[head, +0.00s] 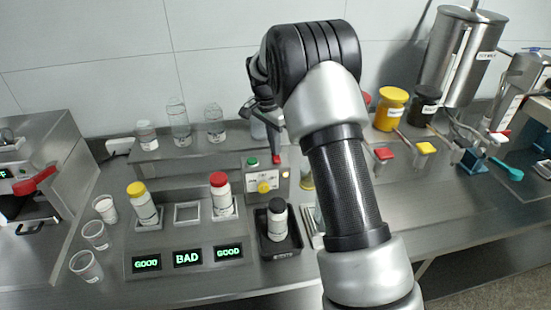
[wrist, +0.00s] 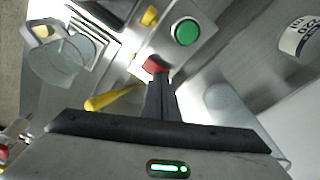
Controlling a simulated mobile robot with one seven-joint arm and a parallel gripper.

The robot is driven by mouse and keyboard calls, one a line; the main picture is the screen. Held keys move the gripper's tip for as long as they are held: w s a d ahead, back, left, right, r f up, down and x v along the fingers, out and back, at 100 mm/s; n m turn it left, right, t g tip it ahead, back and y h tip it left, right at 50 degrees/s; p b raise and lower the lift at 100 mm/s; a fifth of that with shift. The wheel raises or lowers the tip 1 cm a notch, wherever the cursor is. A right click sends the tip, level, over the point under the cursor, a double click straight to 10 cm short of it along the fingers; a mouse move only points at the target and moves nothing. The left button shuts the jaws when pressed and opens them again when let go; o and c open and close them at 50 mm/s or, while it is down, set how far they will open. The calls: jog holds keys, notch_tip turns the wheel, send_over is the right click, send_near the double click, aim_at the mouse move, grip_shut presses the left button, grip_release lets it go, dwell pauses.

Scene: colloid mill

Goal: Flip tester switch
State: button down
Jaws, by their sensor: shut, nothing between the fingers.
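The tester (head: 190,245) is a steel panel with three lit displays reading GOOD, BAD and GOOD. Behind its right side stands a control box (head: 250,184) with a green button (head: 252,161), a red switch-like part (head: 277,159) and a yellow knob (head: 266,187). My gripper (wrist: 158,84) is shut and empty. In the wrist view its fingertips are right at the red part (wrist: 155,65), just below the green button (wrist: 187,32); I cannot tell whether they touch. In the head view the gripper is partly hidden by my arm.
A yellow-capped bottle (head: 145,210) and a red-capped bottle (head: 222,205) stand in the tester's outer slots; the middle slot (head: 187,212) is empty. A black-capped bottle (head: 277,225) stands in a black tray (head: 281,249). Cups stand left; clear bottles stand on the shelf behind.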

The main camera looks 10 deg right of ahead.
jog(key=shift+f, duration=0.3)
jog(key=shift+r, duration=0.15)
jog(key=shift+r+p, duration=2.25)
jog(key=shift+r, duration=1.2)
